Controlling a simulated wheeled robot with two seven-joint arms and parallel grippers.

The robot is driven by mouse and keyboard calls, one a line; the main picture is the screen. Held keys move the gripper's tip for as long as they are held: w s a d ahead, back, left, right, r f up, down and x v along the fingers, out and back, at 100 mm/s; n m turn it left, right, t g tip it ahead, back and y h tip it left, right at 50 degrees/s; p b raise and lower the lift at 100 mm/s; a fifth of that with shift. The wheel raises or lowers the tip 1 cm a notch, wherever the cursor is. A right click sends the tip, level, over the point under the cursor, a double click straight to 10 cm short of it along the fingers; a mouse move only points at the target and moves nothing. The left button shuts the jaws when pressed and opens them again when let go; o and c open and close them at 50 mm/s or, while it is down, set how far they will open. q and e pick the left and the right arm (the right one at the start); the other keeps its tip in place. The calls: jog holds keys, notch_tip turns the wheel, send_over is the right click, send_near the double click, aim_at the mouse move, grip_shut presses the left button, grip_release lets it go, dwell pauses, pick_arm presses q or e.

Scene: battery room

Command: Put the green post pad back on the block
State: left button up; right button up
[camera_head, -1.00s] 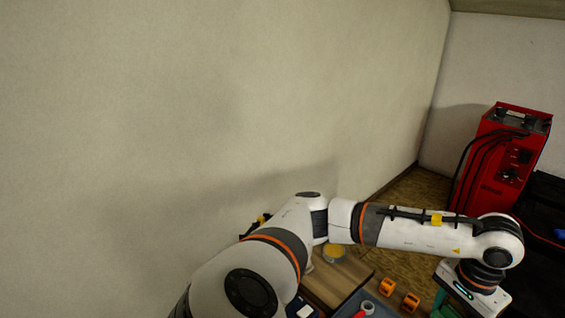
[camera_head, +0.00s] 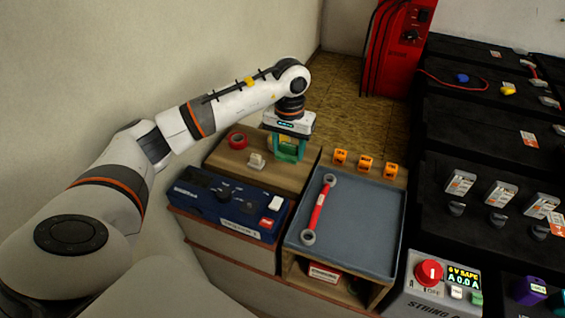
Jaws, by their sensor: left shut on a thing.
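My left gripper (camera_head: 287,150) is shut at the back of the wooden top, beside a yellow roll partly hidden behind it. Green shows at and between its fingertips; I take this to be the green post pad, but its outline is hard to tell from the fingers. It is low over the wood, and whether it touches cannot be told. Black battery blocks (camera_head: 465,135) stand at the right, with grey posts and white-and-orange tags. Which block the pad belongs to cannot be told. My right gripper is not in view.
A grey tray (camera_head: 375,235) holds a red-handled wrench (camera_head: 318,210). Orange clips (camera_head: 364,163) stand behind it. A red tape roll (camera_head: 238,140), a small white piece (camera_head: 257,161) and a blue meter (camera_head: 228,200) are at the left. A control box (camera_head: 430,285) stands in front.

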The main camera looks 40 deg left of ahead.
aim_at(289, 145)
pick_arm(q)
jog(key=shift+f, duration=3.15)
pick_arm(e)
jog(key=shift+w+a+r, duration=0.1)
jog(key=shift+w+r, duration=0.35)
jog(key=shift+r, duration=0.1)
pick_arm(q)
jog(key=shift+b, duration=0.3)
jog(key=shift+f, duration=0.1)
jog(key=o, duration=0.9)
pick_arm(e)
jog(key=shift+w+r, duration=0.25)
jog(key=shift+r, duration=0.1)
pick_arm(q)
jog(key=shift+r, duration=0.2)
notch_tip(289, 145, up, 11)
jog(key=shift+r+p, duration=0.1)
jog(key=shift+p, duration=0.4)
jog(key=shift+r, duration=0.35)
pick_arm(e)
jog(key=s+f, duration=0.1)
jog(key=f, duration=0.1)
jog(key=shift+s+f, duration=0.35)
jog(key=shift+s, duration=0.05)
